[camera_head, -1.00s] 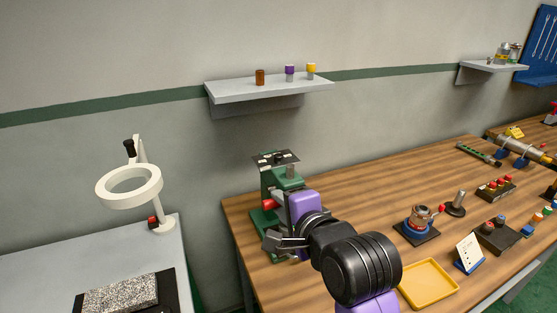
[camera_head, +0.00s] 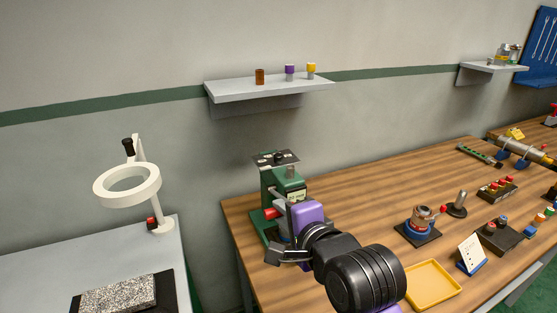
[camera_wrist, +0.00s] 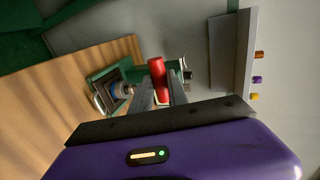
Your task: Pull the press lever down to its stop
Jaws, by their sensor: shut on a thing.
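The green press (camera_head: 283,182) stands at the left end of the wooden bench, and it also shows in the wrist view (camera_wrist: 105,76). Its lever has a red grip (camera_wrist: 158,80), which lies between my gripper's fingers in the wrist view; the red end (camera_head: 270,213) shows at the left of the press in the head view. My gripper (camera_wrist: 160,98) is shut on the red grip. In the head view my wrist and arm cover the front and lower part of the press, and most of the lever is hidden.
A yellow tray (camera_head: 432,285) lies right of my arm. A round fixture (camera_head: 420,223) and a small white card stand (camera_head: 471,254) are farther right. A shelf (camera_head: 270,88) with small cylinders is on the wall above. A ring lamp (camera_head: 128,186) stands on the grey table at left.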

